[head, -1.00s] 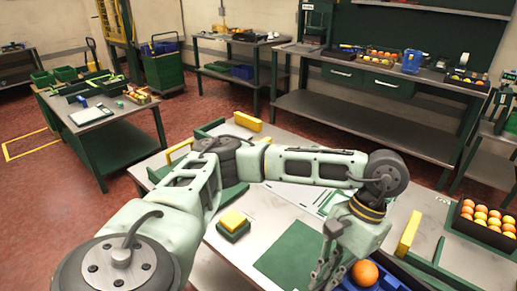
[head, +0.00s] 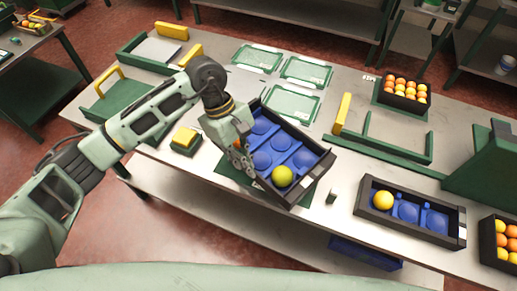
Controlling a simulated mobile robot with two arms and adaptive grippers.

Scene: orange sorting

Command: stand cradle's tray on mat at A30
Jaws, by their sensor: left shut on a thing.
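The black tray (head: 313,174) with blue pockets is near the middle of the table, turned askew. A yellow-green fruit (head: 282,176) sits in its near pocket, and a bit of orange shows behind my gripper. My left gripper (head: 243,162) is shut on the tray's left wall; the fingers hide the grip. A dark green mat (head: 228,180) shows partly under the tray; I cannot tell whether the tray touches it. Three pale green outlined mats (head: 290,104) lie behind; their labels are too small to read. A green cradle-like frame (head: 398,149) stands to the right. My right gripper is not in view.
Another black tray (head: 370,217) with one yellow fruit stands at right. A crate of oranges (head: 382,100) is behind the frame, another (head: 485,245) at the right edge. A green block with yellow top (head: 186,139) is left of the mat. The table's front edge is close.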

